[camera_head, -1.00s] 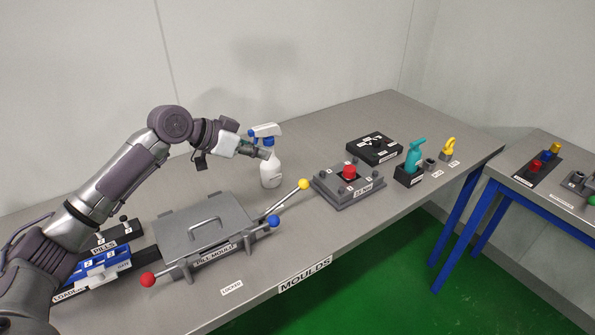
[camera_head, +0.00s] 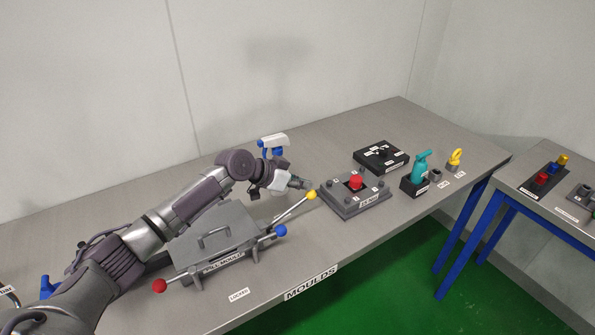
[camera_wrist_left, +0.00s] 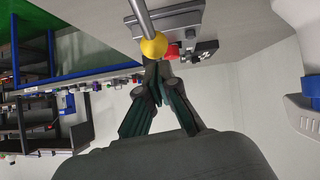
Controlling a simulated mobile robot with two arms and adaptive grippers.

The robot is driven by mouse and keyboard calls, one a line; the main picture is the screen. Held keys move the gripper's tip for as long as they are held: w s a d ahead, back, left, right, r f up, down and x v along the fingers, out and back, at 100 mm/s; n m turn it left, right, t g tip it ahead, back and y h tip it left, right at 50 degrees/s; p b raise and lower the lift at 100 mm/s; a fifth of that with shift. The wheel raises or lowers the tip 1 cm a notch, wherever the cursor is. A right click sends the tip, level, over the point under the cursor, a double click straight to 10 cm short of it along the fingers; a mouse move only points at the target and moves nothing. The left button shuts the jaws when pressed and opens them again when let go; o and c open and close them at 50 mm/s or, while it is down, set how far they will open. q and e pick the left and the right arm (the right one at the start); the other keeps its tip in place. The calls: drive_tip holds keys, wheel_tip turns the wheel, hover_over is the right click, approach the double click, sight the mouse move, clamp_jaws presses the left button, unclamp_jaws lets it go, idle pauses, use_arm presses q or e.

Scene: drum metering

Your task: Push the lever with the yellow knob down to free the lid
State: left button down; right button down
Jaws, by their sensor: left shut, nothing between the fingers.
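The lever with the yellow knob (camera_head: 311,195) slants up and right from the right side of the grey pill mould (camera_head: 214,241). Its knob also shows in the left wrist view (camera_wrist_left: 154,45), just beyond my fingertips. The mould's lid has a handle (camera_head: 213,235) on top and lies flat. My left gripper (camera_head: 308,184) is shut and empty, slightly above and behind the yellow knob in the head view. I cannot tell whether the fingertips touch the knob. My right gripper is not in view.
A lever with a blue knob (camera_head: 280,231) and one with a red knob (camera_head: 159,286) are on the mould's front. A white and blue spray bottle (camera_head: 272,143) stands behind my left wrist, mostly hidden. A grey block with a red knob (camera_head: 356,182) sits to the right.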

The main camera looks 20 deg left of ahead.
use_arm(q)
drive_tip(key=shift+f, duration=0.3)
drive_tip(key=shift+d, duration=0.1)
